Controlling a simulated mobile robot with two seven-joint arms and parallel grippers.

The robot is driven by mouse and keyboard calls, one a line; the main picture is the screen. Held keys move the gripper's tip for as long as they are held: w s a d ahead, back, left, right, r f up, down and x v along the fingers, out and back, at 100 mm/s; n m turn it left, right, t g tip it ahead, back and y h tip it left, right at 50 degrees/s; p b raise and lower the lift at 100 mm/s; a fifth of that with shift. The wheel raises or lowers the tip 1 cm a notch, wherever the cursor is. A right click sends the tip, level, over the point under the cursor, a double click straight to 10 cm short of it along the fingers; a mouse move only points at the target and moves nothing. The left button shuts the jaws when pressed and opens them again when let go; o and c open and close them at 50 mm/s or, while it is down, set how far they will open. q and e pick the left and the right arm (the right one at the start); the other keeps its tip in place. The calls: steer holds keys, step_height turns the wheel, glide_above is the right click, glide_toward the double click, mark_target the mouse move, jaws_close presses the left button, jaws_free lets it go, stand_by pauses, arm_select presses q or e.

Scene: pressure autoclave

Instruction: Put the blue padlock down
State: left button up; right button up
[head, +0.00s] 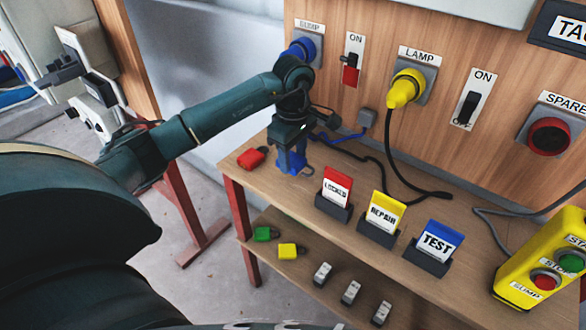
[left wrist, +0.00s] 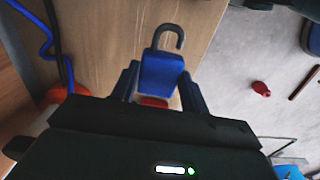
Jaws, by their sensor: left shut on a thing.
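My left gripper (head: 291,160) points down over the left part of the wooden table, in front of the wall panel. In the left wrist view the blue padlock (left wrist: 162,74) sits between the two fingers of the left gripper (left wrist: 162,84), which is shut on it. Its grey shackle points away from the gripper, with the tabletop behind. In the head view blue shows at the fingers; padlock and fingers are hard to tell apart there. I cannot tell whether the padlock touches the table. My right gripper is not in view.
A red padlock (head: 252,158) lies left of the gripper. LOCKED (head: 336,189), REPAIR (head: 383,216) and TEST (head: 435,246) tags stand to the right. Cables run behind. The lower shelf holds green (head: 265,234) and yellow (head: 289,251) padlocks. A yellow control box (head: 545,270) stands far right.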

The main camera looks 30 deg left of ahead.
mark_target(293, 169)
arm_select(q)
steer(key=shift+w+f, duration=0.1)
steer(key=shift+f, duration=2.1)
steer(key=shift+f, duration=0.2)
steer(key=o, duration=1.1)
steer(key=shift+c, duration=0.2)
step_height(293, 169, up, 12)
steer(key=shift+r, duration=0.2)
